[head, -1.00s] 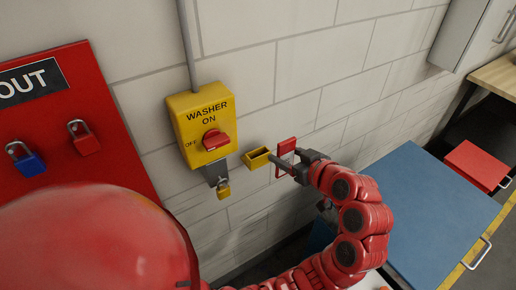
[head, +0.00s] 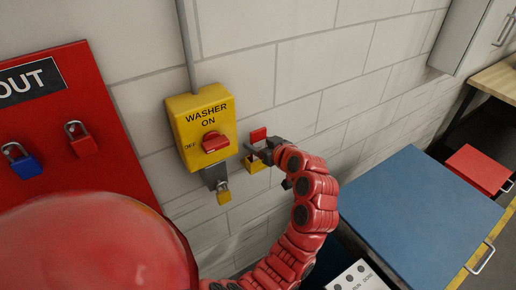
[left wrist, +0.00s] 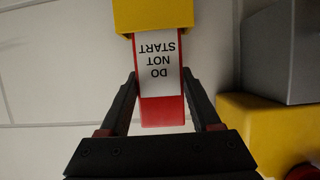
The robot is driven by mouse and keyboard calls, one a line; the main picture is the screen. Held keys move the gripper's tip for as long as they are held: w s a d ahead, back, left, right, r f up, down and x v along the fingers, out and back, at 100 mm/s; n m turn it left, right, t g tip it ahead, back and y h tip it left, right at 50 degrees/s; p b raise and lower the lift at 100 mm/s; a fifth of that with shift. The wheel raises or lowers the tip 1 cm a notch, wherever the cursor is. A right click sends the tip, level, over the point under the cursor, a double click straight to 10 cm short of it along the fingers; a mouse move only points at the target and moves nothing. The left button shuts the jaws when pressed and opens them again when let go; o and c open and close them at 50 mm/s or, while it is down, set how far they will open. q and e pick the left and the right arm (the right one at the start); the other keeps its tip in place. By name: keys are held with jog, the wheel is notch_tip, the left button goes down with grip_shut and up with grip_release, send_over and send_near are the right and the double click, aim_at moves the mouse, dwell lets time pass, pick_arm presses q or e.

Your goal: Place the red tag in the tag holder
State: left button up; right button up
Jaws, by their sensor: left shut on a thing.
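The red tag (head: 258,135) is upright at the wall, above the small yellow tag holder (head: 256,166). My left gripper (head: 260,152) is shut on the tag and partly covers it and the holder. In the left wrist view the red tag (left wrist: 162,113) has a white label reading "DO NOT START", upside down, and sits between the two fingers (left wrist: 159,76). Its far end meets the edge of the yellow holder (left wrist: 153,15); I cannot tell how far it is inside. My right gripper is not in view.
A red lockout board (head: 75,185) with padlocks hangs farther left. A blue cabinet top (head: 420,215) is at the right.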

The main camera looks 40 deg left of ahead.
pick_arm(q)
jog(key=shift+w+a+f, duration=0.1)
jog(key=shift+a+f, duration=0.1)
jog(key=shift+f, duration=0.7)
jog(key=o, duration=0.9)
jog(key=shift+f, duration=0.15)
jog(key=o, duration=0.4)
